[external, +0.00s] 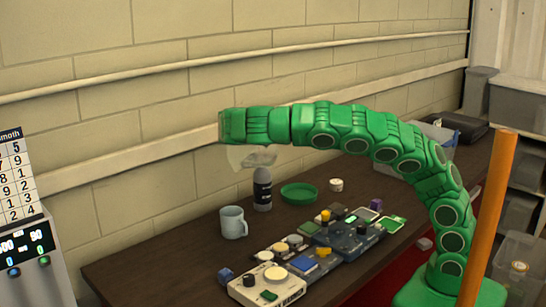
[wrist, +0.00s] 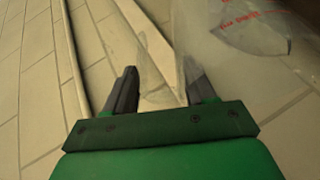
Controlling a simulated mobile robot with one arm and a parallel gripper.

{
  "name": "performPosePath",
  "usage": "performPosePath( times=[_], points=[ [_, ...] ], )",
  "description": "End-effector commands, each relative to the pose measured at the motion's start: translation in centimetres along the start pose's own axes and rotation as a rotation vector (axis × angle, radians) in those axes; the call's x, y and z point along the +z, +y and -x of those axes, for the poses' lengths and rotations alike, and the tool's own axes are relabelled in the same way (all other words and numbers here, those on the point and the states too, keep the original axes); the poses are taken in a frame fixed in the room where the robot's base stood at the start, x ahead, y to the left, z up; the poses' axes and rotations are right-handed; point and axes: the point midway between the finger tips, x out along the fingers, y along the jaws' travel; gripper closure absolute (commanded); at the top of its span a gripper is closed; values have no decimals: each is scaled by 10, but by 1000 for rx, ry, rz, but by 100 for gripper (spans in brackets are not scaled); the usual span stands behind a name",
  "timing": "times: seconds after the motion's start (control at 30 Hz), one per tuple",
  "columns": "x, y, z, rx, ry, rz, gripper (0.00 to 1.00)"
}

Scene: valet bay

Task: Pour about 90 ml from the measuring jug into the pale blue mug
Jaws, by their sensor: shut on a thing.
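The measuring jug (external: 236,157) is clear with greyish contents. It hangs in the air under the end of my arm, above and behind the pale blue mug in the picture. In the wrist view the jug (wrist: 225,55) fills the upper right, with red markings and a grey patch of contents; its exact tilt is hard to tell. My gripper (wrist: 161,78) is shut on a clear part of the jug between its dark fingers. The fingers are hidden in the external view. The pale blue mug (external: 232,223) stands upright on the dark table; its inside is not visible.
A dark bottle with a grey top (external: 262,190) stands behind the mug, below the jug. A green dish (external: 299,193) and a small white pot (external: 336,185) are to its right. Several devices, including a white box (external: 267,287), crowd the front. Table left of the mug is clear.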

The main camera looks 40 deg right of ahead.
Motion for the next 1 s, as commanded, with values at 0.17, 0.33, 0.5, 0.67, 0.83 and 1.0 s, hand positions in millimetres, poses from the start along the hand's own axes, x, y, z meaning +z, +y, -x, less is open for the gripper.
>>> performPosePath(
  times=[0.17, 0.33, 0.5, 0.67, 0.83, 1.0],
  points=[
    [0, -5, 2, 28, 2, 10, 97],
    [0, -12, 4, 54, 5, 21, 97],
    [0, -16, 4, 63, 6, 23, 97],
    [1, -17, 1, 67, 6, 25, 97],
    [2, -19, 0, 72, 8, 28, 97],
    [2, -22, 0, 78, 8, 30, 97]
  ],
)
